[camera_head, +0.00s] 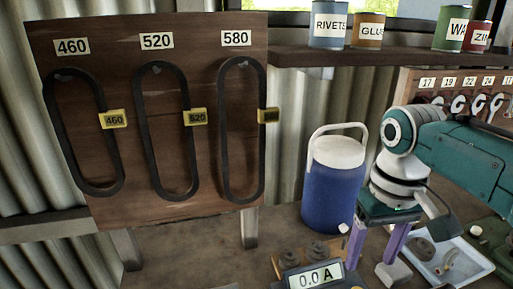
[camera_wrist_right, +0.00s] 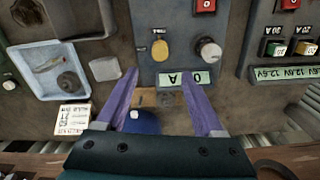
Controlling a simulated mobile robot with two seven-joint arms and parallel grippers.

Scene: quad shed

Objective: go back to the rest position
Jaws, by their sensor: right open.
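My right gripper (camera_head: 369,262) hangs fingers-down over the bench at the right of the head view, just right of the blue water jug. Its purple fingers are apart and nothing shows between them. In the right wrist view the open fingers (camera_wrist_right: 160,77) reach toward a grey meter box (camera_wrist_right: 175,58). The gap to the meter cannot be judged well. My left gripper is in neither view.
A blue jug (camera_head: 333,185) with a white lid stands close beside the right gripper. A tray (camera_head: 475,265) with small parts lies at right. A brown board (camera_head: 120,130) holds black belts. Cans (camera_head: 328,28) stand on the shelf (camera_head: 400,56) above.

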